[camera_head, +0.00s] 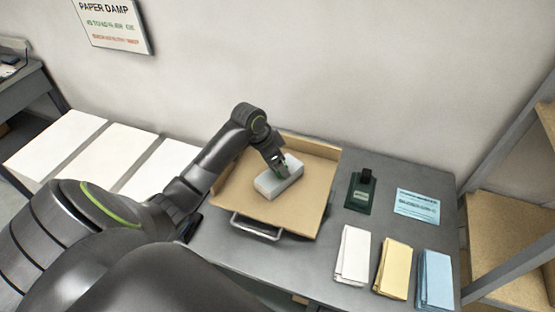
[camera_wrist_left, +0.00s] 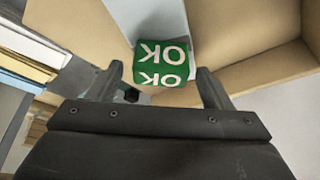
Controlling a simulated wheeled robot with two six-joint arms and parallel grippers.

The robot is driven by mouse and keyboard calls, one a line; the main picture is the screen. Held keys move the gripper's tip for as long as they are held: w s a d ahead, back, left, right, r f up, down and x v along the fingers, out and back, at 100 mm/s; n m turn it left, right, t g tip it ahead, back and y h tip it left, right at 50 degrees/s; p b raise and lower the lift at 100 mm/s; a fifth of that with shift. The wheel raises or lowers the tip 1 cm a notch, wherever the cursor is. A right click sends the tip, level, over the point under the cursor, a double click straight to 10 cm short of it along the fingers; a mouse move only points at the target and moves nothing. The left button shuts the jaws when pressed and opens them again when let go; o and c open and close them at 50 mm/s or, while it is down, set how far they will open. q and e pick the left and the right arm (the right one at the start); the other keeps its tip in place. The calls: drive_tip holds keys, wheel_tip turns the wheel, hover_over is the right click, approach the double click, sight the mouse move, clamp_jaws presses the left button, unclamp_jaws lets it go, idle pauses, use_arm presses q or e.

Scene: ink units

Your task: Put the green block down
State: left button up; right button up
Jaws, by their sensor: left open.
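The green block (camera_wrist_left: 162,64) has white "OK" lettering on two faces in the left wrist view. It is beside or on a pale grey block (camera_wrist_left: 160,18); I cannot tell which. In the head view, the pale grey block (camera_head: 270,187) lies in the tan tray (camera_head: 303,215), and the green block is mostly hidden by my gripper. My left gripper (camera_head: 275,161) is at the pale block's back edge. In the left wrist view, its two fingers (camera_wrist_left: 158,76) are apart, with the green block between and just beyond the tips. My right gripper is not in view.
Right of the tray are a dark green stand (camera_head: 360,192), a light blue card (camera_head: 417,206), and folded white (camera_head: 353,255), yellow (camera_head: 394,268) and blue (camera_head: 434,280) stacks. The tray has a wire handle (camera_head: 256,227) in front. White panels (camera_head: 110,155) lie left; a shelf (camera_head: 505,240) stands right.

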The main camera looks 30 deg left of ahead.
use_arm(q)
drive_tip(key=shift+r, duration=0.1)
drive_tip(key=b+v, duration=0.2)
drive_tip(key=v, duration=1)
drive_tip(key=shift+w, duration=0.1)
